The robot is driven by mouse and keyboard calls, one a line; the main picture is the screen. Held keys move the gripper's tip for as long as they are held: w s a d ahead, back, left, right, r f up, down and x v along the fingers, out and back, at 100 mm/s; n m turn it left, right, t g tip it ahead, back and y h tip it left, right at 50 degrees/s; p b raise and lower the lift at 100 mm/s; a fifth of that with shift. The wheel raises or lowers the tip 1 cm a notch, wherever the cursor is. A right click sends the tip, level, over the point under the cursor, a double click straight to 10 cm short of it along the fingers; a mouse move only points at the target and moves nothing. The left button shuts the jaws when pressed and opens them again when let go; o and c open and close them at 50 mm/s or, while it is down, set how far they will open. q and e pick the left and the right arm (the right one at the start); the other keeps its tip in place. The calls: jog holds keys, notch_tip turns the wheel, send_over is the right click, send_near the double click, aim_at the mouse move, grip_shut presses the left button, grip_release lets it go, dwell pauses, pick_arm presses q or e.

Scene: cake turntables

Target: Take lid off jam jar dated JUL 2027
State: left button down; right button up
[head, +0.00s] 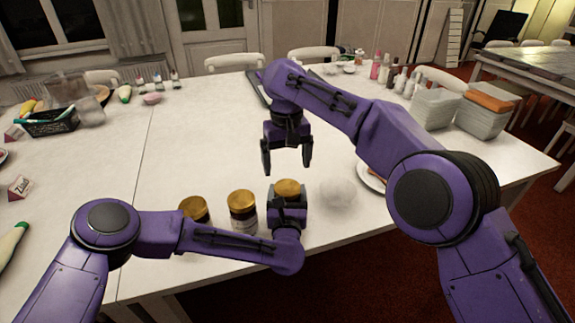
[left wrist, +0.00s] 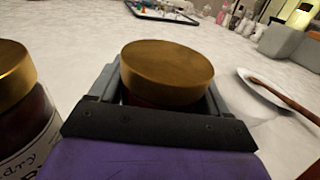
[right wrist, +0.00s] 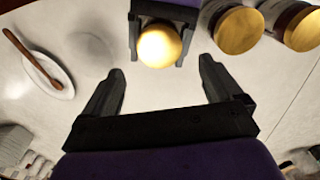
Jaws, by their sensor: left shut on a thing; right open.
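Three jam jars with gold lids stand in a row near the table's front edge. My left gripper (head: 288,205) is shut on the rightmost jar, whose gold lid (head: 287,187) sits on top; the lid fills the middle of the left wrist view (left wrist: 167,72). The middle jar (head: 243,212) and the left jar (head: 195,208) stand to its left. A label shows partly on a neighbouring jar (left wrist: 32,135), but I cannot read a date. My right gripper (head: 287,160) is open and empty, above and behind the held jar, pointing down. In the right wrist view the held jar's lid (right wrist: 159,46) lies beyond its fingers (right wrist: 158,88).
A clear rounded object (head: 338,191) and a white plate (head: 371,176) with a brown utensil are right of the held jar. A black basket (head: 50,123) is at the left. Stacked grey containers (head: 436,108) stand at the right. The table's middle left is clear.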

aim_at(287, 187)
notch_tip(287, 187, down, 7)
jog(key=shift+f, duration=0.1)
jog(key=c, duration=1.1)
jog(key=n, duration=0.3)
jog(key=o, duration=1.2)
jog(key=shift+r, duration=0.2)
